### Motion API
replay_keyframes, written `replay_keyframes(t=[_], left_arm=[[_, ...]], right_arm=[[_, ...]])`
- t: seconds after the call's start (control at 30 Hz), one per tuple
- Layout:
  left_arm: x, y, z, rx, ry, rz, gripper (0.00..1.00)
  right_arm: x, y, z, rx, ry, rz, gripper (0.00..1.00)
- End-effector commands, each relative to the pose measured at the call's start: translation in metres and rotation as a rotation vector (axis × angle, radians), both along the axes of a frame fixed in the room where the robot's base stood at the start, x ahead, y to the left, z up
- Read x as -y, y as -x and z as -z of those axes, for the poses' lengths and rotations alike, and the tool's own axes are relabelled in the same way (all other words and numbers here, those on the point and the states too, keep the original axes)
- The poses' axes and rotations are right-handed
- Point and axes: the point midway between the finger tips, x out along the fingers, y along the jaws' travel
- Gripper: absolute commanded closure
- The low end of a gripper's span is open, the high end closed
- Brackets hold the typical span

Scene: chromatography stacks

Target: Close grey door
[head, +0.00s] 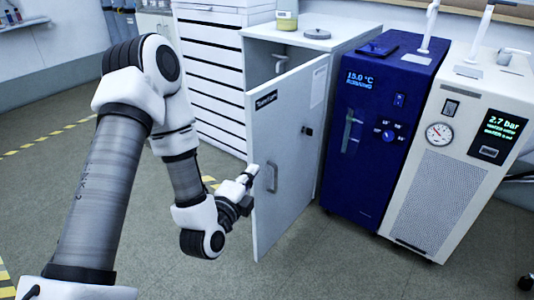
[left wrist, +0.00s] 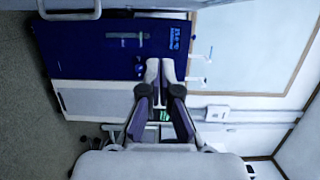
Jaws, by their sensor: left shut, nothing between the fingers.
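The grey door (head: 292,125) of the grey cabinet (head: 340,36) stands partly open, its free edge to the left and its right edge near the blue unit. It has a bar handle (head: 272,177) and a small black latch. My left gripper (head: 248,174) is at the door's free left edge, just left of the handle, shut and empty; I cannot tell whether it touches the door. In the left wrist view the shut fingertips (left wrist: 165,68) point up the picture, and a handle (left wrist: 70,13) shows at the top left. My right gripper is not in view.
A blue unit (head: 372,140) and a white unit (head: 450,150) with a gauge stand right of the cabinet. White drawers (head: 208,70) stand behind to the left. A jar (head: 287,20) and a grey disc (head: 317,33) sit on the cabinet top. Floor in front is clear.

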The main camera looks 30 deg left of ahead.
Motion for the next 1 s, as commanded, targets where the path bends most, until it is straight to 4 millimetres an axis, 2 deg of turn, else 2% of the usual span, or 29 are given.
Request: replay_keyframes(t=[0.1,0.27,0.63,0.8,1.0], left_arm=[[-0.001,-0.004,-0.007,0.018,0.002,-0.002,1.0],[-0.004,-0.022,-0.004,0.021,0.001,-0.002,1.0],[-0.016,-0.101,-0.006,0.018,-0.001,-0.001,1.0],[-0.046,-0.103,-0.006,0.016,0.007,-0.007,1.0],[-0.057,-0.104,-0.007,0.015,0.003,-0.002,1.0]], right_arm=[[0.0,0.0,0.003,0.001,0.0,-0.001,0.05],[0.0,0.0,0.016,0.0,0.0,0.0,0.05],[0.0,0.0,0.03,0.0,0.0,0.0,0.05],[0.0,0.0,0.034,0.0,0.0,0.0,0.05],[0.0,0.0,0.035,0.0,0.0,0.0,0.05]])
